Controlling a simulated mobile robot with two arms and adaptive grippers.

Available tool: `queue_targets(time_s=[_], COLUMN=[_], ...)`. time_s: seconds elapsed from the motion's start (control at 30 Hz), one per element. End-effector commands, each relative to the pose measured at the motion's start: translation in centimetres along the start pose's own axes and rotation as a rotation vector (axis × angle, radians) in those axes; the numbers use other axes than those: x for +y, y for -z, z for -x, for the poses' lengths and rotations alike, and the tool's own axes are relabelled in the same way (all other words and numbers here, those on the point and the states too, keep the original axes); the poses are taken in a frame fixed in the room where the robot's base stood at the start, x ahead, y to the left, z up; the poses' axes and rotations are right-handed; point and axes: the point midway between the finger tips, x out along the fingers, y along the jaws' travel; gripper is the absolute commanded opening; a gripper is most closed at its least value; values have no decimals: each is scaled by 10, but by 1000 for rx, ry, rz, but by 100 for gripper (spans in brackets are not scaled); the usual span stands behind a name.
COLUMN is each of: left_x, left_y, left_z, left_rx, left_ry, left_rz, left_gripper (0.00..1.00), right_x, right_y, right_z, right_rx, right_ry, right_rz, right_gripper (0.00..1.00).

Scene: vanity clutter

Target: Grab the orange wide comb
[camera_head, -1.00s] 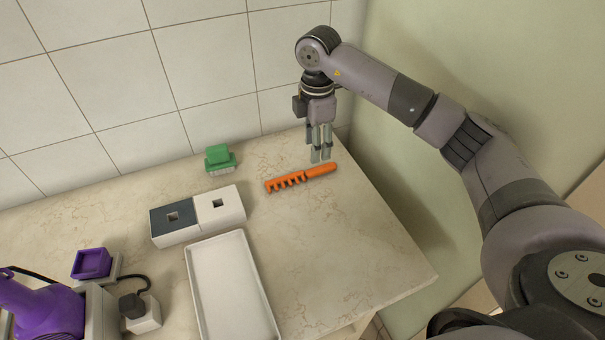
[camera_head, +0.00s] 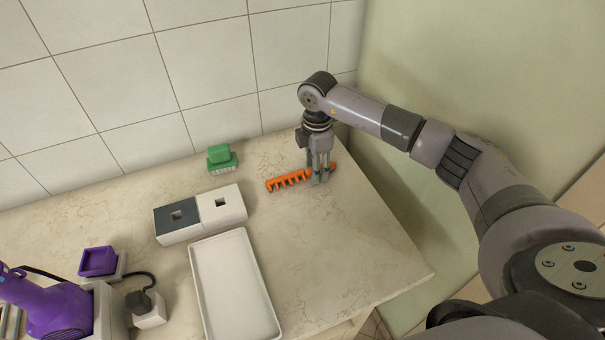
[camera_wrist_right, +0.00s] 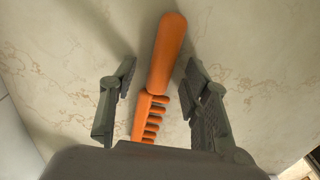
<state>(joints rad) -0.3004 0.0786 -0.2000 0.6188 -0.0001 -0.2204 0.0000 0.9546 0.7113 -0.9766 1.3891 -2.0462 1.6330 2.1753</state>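The orange wide comb (camera_head: 288,181) lies on the marble counter in the head view, teeth to the left and handle to the right. My right gripper (camera_head: 319,181) is down over the handle, pointing downward, and hides part of it. In the right wrist view the comb (camera_wrist_right: 166,55) runs between the two fingers of my right gripper (camera_wrist_right: 158,88). The fingers are spread with a gap on both sides of the comb, so it is open. My left gripper is not in view.
A green brush (camera_head: 221,158) stands at the back. A grey and white box pair (camera_head: 221,205) and a white tray (camera_head: 195,268) are left of and in front of the comb. A purple hair dryer (camera_head: 55,309) is at the far left. The right part of the counter (camera_head: 360,240) is clear.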

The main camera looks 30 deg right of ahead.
Motion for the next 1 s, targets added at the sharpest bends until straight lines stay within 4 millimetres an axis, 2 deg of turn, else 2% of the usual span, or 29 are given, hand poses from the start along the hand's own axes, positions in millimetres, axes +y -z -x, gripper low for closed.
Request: queue_targets(time_s=[0.07, 0.6, 0.87, 1.0], left_x=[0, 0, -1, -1], left_y=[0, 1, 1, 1], left_z=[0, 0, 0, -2], left_rx=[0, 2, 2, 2], left_ry=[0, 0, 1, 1], left_rz=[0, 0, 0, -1], left_gripper=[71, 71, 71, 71], right_x=[0, 0, 0, 1], right_y=[0, 0, 0, 0], right_z=[0, 1, 2, 10], right_rx=[0, 0, 0, 0], right_ry=[0, 0, 0, -2], right_rz=[0, 0, 0, 0], right_gripper=[38, 3, 3, 3])
